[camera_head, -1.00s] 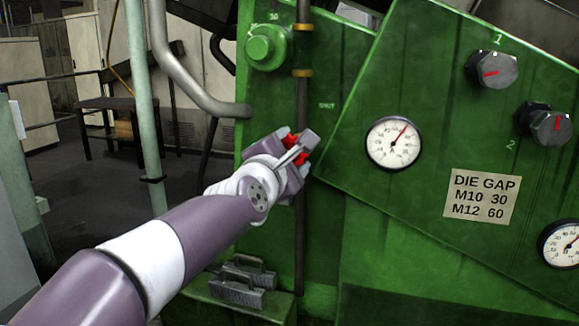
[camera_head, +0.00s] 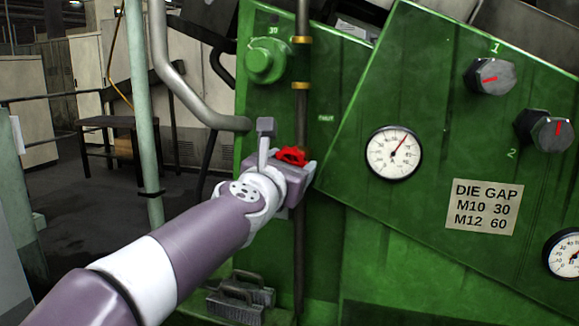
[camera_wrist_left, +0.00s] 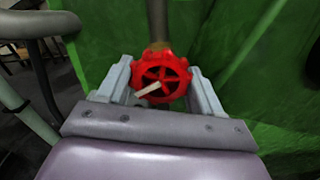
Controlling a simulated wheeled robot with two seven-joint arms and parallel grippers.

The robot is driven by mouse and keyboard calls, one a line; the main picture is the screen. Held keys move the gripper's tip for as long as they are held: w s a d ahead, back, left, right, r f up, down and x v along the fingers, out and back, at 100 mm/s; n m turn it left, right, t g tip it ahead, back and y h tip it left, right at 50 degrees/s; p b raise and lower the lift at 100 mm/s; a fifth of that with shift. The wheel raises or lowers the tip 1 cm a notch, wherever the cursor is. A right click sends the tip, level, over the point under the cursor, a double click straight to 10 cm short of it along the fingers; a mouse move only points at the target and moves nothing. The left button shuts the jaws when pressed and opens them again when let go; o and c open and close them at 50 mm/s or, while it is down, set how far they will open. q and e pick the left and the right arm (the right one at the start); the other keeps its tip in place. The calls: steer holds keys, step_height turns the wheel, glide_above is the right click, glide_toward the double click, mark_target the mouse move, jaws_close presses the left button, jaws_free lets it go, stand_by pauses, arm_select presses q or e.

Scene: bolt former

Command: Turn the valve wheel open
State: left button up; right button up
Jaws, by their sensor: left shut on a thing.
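The red valve wheel (camera_head: 291,155) sits on a dark vertical pipe at the front of the green machine. In the head view my left gripper (camera_head: 284,152) is at the wheel and hides part of it. In the left wrist view the spoked red wheel (camera_wrist_left: 161,76) lies between the two grey fingers of my left gripper (camera_wrist_left: 162,86), which are shut on its rim from both sides. A pale pointer or tab shows across the wheel's lower left. My right gripper is not in view.
The dark pipe (camera_head: 301,110) runs up the green panel (camera_head: 350,225). A green knob (camera_head: 265,61) is at upper left. A gauge (camera_head: 393,153), two dark knobs and a DIE GAP sign (camera_head: 484,207) are on the right. Grey-handled blocks (camera_head: 240,298) sit below.

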arm_select(q)
steer(key=shift+n, duration=0.3)
steer(key=o, duration=0.7)
